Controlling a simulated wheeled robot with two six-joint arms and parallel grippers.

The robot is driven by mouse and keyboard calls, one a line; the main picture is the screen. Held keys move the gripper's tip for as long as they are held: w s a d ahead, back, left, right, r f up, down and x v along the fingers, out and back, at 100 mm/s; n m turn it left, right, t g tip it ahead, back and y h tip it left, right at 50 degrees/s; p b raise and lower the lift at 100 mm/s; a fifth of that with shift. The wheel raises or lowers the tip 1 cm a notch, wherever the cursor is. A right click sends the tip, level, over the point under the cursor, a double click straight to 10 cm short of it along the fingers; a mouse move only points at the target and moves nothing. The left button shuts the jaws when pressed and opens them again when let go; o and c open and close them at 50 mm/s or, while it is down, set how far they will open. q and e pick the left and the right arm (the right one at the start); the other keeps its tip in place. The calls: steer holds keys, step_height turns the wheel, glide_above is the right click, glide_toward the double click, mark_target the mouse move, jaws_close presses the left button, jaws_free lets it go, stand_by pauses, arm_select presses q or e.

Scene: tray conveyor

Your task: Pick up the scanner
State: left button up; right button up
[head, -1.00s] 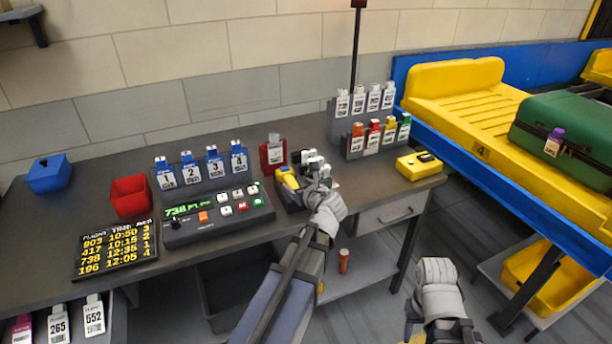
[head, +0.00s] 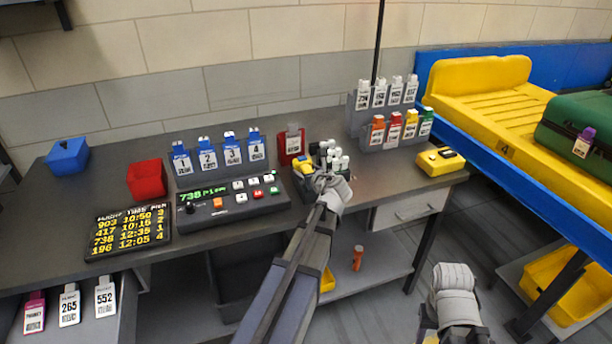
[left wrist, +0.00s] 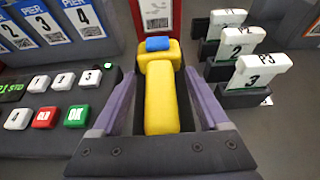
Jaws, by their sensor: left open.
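The scanner (head: 303,166) is yellow with a blue end and sits at its place on the desk, right of the keypad console. In the left wrist view the scanner (left wrist: 160,95) lies between the two fingers of my left gripper (left wrist: 160,85). The fingers are apart, one on each side of its yellow body, with a gap visible near the far end. In the head view my left gripper (head: 318,180) partly hides the scanner and its stand. My right gripper (head: 455,285) hangs low in front of the desk, away from the scanner; its jaws cannot be made out.
White tag holders (left wrist: 245,60) stand close right of the scanner. The keypad console (head: 232,200) is close on the left, and a red tag holder (head: 292,145) is behind. A yellow device (head: 440,161) sits at the desk's right end. The conveyor (head: 540,165) is farther right.

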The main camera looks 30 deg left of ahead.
arm_select(q)
steer(key=shift+w+a+f, duration=0.15)
steer(key=shift+w+a, duration=0.05)
jaws_close()
stand_by(0.5)
